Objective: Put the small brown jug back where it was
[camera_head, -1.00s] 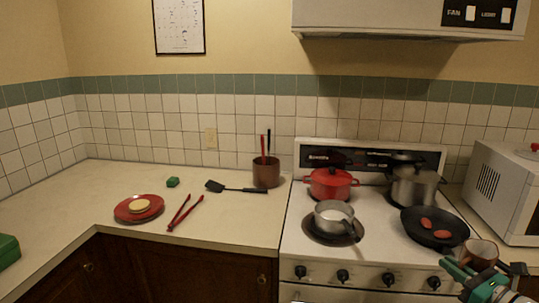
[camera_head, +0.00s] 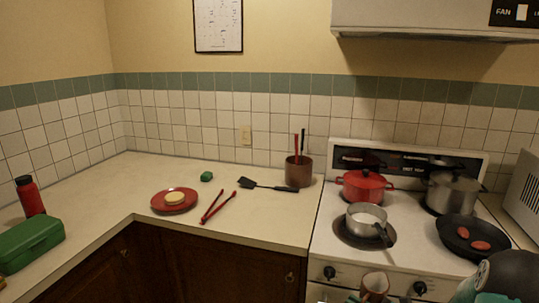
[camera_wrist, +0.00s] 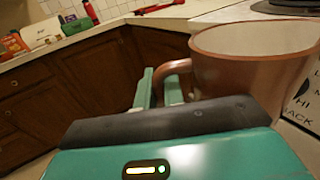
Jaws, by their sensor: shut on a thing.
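The small brown jug (camera_head: 374,284) is at the bottom edge of the head view, in front of the stove. In the wrist view the jug (camera_wrist: 250,65) is large at the right, roughly upright, with its open, pale inside showing and its handle (camera_wrist: 172,72) toward me. My gripper (camera_wrist: 160,85) is shut on the handle, its green fingers on either side of it. In the head view only a little of my gripper (camera_head: 356,299) shows below the jug.
The left counter has a red plate (camera_head: 160,205), tongs (camera_head: 214,207), a spatula (camera_head: 270,186), a utensil pot (camera_head: 298,174), a green box (camera_head: 30,247) and a red bottle (camera_head: 30,198).

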